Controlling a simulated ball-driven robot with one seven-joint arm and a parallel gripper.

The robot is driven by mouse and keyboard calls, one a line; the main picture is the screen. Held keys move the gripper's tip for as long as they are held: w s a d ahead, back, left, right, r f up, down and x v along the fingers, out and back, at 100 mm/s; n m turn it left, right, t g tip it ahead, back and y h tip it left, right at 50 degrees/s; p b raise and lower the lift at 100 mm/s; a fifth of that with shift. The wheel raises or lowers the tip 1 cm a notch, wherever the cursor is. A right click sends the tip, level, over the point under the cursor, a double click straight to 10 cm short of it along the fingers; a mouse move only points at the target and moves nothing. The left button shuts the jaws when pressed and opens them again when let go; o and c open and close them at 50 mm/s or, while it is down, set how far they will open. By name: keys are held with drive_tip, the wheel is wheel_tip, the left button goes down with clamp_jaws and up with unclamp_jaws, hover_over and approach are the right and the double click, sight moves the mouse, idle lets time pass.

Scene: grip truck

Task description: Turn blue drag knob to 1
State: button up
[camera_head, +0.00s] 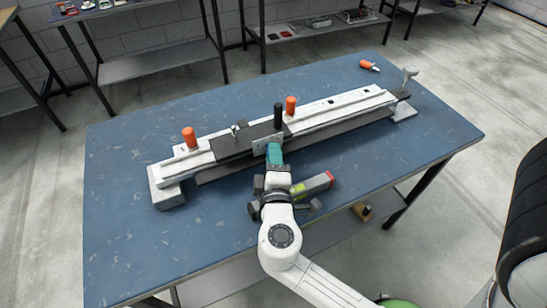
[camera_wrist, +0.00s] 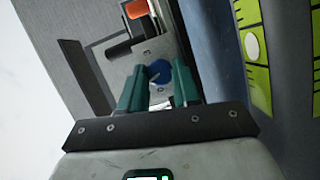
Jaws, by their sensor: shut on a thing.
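The blue drag knob (camera_wrist: 158,71) is round and sits on a pale metal plate (camera_wrist: 152,48) in the wrist view, between the two teal fingers. My gripper (camera_wrist: 158,80) is shut on the knob, one finger on each side. A light mark shows near the knob's lower edge, but I cannot read a number or setting. In the head view my gripper (camera_head: 274,153) reaches the front plate (camera_head: 262,144) of the dark carriage (camera_head: 238,141) on the long white rail device (camera_head: 339,108). The knob is hidden behind the fingers there.
The device lies across a blue table (camera_head: 128,235). Orange handles (camera_head: 189,137) and a black upright handle (camera_head: 278,114) rise from it. A grey and red tool with a yellow-green part (camera_head: 314,185) lies close beside my gripper. An orange-handled item (camera_head: 369,65) lies at the back.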

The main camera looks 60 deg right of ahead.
drive_tip(key=o, duration=1.1)
drive_tip(key=shift+c, duration=0.2)
drive_tip(key=shift+f, duration=0.1)
